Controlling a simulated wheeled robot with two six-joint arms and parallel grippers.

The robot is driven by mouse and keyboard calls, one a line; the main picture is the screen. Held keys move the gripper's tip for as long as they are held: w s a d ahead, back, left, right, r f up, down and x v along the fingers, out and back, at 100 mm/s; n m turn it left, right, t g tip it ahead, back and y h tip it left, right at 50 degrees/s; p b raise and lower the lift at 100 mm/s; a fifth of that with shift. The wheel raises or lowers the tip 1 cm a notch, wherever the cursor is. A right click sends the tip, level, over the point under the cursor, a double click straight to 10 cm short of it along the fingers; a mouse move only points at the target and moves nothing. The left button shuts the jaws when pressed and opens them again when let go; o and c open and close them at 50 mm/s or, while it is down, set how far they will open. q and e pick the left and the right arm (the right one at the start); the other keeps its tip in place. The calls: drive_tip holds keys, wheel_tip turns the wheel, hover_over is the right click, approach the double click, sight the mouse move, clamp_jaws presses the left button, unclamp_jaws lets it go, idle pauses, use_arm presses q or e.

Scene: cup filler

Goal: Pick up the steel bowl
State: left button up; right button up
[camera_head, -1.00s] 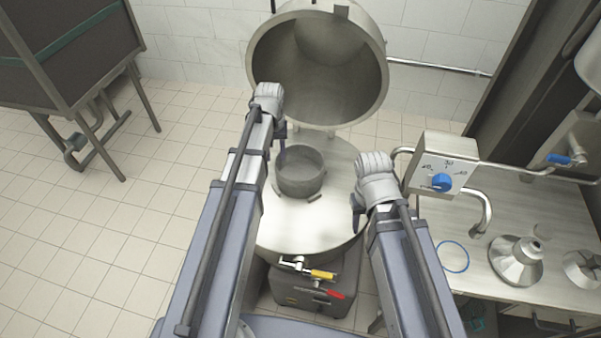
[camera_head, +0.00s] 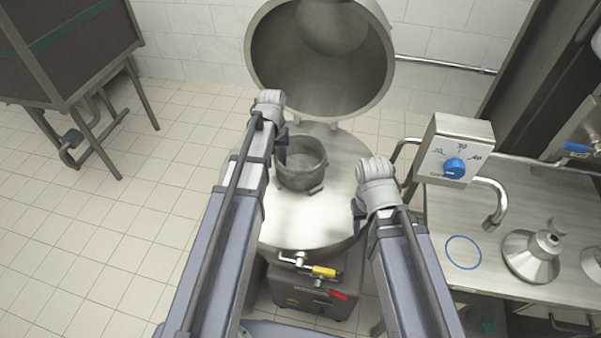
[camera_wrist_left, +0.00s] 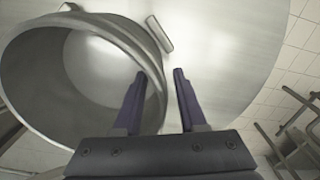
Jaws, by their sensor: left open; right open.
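The steel bowl (camera_head: 303,181) is a grey, deep round bowl with short side handles, standing upright on the round steel surface (camera_head: 300,226). My left gripper (camera_head: 283,150) is open at the bowl's left rim in the head view. In the left wrist view the bowl (camera_wrist_left: 40,75) fills the left side. The left fingers (camera_wrist_left: 160,88) straddle its rim in that picture, one over the inside and one outside; contact cannot be told. My right gripper (camera_head: 359,212) is open and empty, to the right of the bowl and apart from it.
A large open round lid (camera_head: 262,62) stands behind the bowl. At right are a control box (camera_head: 468,138) with a blue knob, a bent tap (camera_head: 497,205), and a steel counter with a blue ring (camera_head: 463,252) and a funnel-shaped piece (camera_head: 530,258). Open floor lies left.

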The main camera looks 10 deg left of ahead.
use_arm(q)
drive_tip(key=shift+f, duration=0.55)
drive_tip(key=shift+r, duration=0.1)
clamp_jaws()
idle(0.9)
